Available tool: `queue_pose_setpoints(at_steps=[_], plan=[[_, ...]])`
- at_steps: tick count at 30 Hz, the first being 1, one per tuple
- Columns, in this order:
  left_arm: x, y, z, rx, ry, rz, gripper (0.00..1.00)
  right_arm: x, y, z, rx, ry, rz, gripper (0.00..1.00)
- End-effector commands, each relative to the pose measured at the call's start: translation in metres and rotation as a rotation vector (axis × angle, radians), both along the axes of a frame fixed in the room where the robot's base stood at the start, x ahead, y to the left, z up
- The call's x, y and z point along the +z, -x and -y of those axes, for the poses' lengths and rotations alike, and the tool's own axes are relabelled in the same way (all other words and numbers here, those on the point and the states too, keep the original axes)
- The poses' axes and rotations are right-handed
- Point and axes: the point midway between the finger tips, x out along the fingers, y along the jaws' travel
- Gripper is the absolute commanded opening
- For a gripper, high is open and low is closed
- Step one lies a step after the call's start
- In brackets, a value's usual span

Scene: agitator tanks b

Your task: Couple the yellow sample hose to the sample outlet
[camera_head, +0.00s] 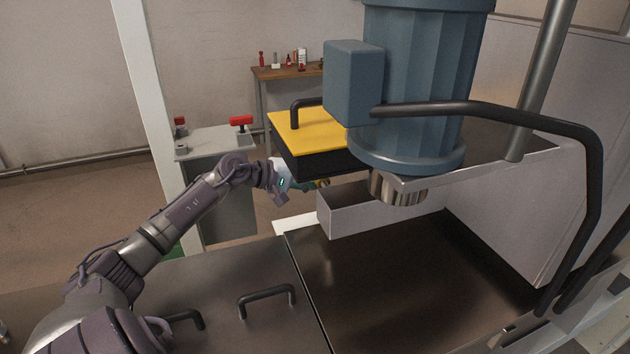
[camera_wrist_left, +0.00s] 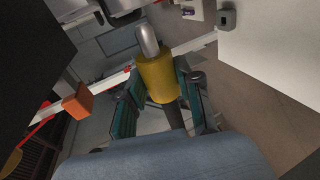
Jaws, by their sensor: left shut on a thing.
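My left gripper (camera_head: 312,184) reaches in from the left in the head view, below and partly hidden by the yellow-topped black box. In the left wrist view its teal fingers (camera_wrist_left: 160,98) are shut on the yellow hose end (camera_wrist_left: 157,76), a thick yellow sleeve with a rounded silver tip pointing away from the palm. A dark length runs back from the sleeve between the fingers. I cannot make out the sample outlet for certain in either view. My right gripper is not in view.
A black rail (camera_head: 500,112) curves at the right. A grey cabinet (camera_head: 222,150) with red-handled parts stands behind. An orange block (camera_wrist_left: 78,101) is left of the hose end.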

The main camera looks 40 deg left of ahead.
Motion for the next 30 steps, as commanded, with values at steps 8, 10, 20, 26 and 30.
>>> queue_pose_setpoints(at_steps=[8, 10, 20, 26, 30], plan=[[0.001, 0.0, 0.0, -0.001, -0.001, 0.002, 0.0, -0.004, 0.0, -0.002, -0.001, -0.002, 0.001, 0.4], [0.001, 0.0, 0.0, -0.001, -0.001, 0.002, 0.0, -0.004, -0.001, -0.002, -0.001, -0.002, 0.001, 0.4], [0.001, 0.002, 0.004, 0.0, -0.002, 0.001, 0.0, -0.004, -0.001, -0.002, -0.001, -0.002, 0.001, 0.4], [0.001, 0.005, 0.009, 0.0, -0.003, 0.001, 0.0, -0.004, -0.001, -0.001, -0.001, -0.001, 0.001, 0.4], [0.001, 0.007, 0.014, 0.0, -0.002, 0.001, 0.0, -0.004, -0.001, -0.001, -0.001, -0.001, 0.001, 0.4]])
